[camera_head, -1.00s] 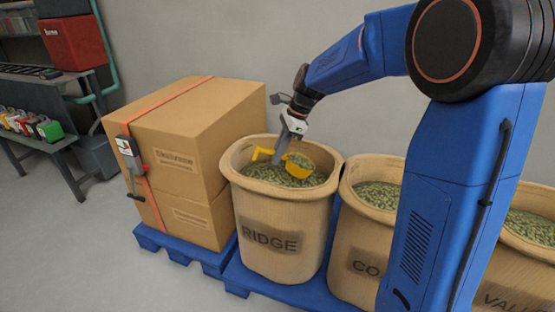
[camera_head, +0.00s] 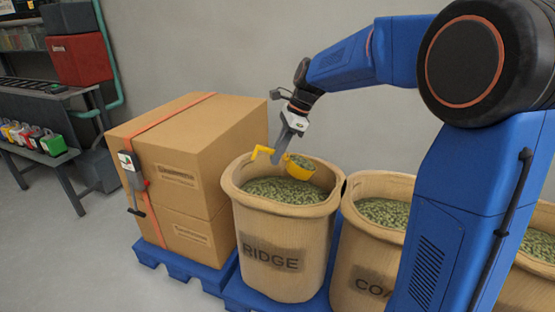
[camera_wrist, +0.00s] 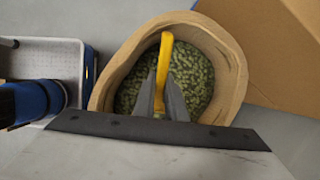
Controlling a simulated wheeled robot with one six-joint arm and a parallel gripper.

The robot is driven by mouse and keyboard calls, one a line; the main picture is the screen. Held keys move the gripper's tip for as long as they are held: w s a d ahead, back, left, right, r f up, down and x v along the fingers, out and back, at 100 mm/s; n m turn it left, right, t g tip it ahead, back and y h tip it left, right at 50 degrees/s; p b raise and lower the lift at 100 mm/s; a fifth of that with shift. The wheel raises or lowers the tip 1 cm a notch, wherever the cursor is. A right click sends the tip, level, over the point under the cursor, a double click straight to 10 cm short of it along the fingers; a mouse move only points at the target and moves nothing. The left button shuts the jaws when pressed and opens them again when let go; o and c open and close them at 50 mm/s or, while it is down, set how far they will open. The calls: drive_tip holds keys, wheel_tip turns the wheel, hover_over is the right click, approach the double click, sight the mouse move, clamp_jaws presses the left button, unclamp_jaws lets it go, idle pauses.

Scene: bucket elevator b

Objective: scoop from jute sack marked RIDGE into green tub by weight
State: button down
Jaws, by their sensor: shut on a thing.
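The jute sack marked RIDGE (camera_head: 283,258) stands open on a blue pallet, filled with green pellet-like material (camera_head: 285,190). My gripper (camera_head: 280,155) is shut on the handle of a yellow scoop (camera_head: 300,172). The scoop is above the material, near the sack's right rim, with green material in its bowl. In the wrist view the yellow handle (camera_wrist: 164,60) sits between my fingers, with the sack (camera_wrist: 232,70) below; the bowl is hidden there. I cannot make out a green tub for certain.
Strapped cardboard boxes (camera_head: 190,170) stand left of the sack, with a hanging scale-like device (camera_head: 131,175) on them. More filled sacks (camera_head: 375,240) stand to the right. A bench at left holds several small coloured containers (camera_head: 52,144). A light tray (camera_wrist: 50,60) shows in the wrist view.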

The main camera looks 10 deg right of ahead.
sight(264, 147)
drive_tip(key=shift+a+r, duration=0.15)
drive_tip(key=shift+a, duration=0.3)
drive_tip(key=shift+w+a+r+h, duration=0.1)
drive_tip(key=shift+a+r+h, duration=0.2)
drive_tip(key=shift+a+h, duration=0.65)
drive_tip(key=shift+w+a+r+h, duration=0.1)
drive_tip(key=shift+a+r+h, duration=0.2)
drive_tip(key=shift+a+h, duration=0.6)
drive_tip(key=shift+d+h, duration=0.2)
drive_tip(key=shift+h, duration=0.05)
